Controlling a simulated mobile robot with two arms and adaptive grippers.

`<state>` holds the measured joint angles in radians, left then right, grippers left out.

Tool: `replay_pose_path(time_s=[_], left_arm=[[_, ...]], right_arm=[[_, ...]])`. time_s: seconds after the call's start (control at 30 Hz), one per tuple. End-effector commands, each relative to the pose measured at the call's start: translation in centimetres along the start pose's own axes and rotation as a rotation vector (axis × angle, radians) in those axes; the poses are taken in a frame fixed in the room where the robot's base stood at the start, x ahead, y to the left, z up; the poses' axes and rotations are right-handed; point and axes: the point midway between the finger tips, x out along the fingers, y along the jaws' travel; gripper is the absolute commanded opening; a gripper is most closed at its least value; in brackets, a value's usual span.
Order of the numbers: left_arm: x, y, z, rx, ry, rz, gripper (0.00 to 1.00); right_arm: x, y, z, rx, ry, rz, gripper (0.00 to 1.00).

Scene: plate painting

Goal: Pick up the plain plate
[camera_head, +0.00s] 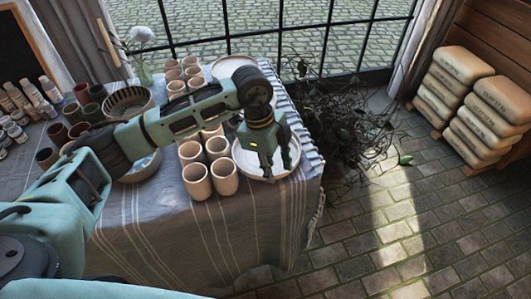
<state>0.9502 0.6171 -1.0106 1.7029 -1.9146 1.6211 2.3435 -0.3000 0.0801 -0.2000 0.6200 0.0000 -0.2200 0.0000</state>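A pale round plate (246,162) lies near the right front corner of the cloth-covered table. My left gripper (278,170) points down over this plate with its two fingers apart and nothing visible between them. I cannot tell if the fingertips touch the plate. A second pale round plate (228,63) lies at the back of the table, partly hidden behind my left arm. No pattern shows clearly on either plate. My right gripper is not in view.
Several beige cups (197,182) stand in rows just left of the front plate, and more cups (174,74) stand at the back. Bowls, dark pots and paint bottles fill the left side. A dark tangled plant (350,140) is beside the table's right edge.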

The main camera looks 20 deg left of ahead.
Motion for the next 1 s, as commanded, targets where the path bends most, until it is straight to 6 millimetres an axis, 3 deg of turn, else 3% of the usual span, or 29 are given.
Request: replay_pose_path(time_s=[0.03, 0.1, 0.2, 0.8, 1.0], left_arm=[[-0.7, -0.3, 2.1, -0.047, -0.077, 0.002, 0.30], [-1.4, -0.5, 4.3, -0.101, -0.155, 0.005, 0.30], [-1.7, -0.5, 5.7, -0.139, -0.207, 0.007, 0.30], [5.2, -0.8, 7.4, -0.141, -0.210, 0.009, 0.30], [5.7, -0.8, 7.5, -0.140, -0.209, 0.008, 0.30]], right_arm=[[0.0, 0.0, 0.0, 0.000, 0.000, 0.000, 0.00], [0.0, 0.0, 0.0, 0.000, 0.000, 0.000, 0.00], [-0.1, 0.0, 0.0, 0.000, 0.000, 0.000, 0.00], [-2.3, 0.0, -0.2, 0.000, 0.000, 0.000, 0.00], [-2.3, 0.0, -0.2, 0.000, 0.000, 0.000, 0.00]])
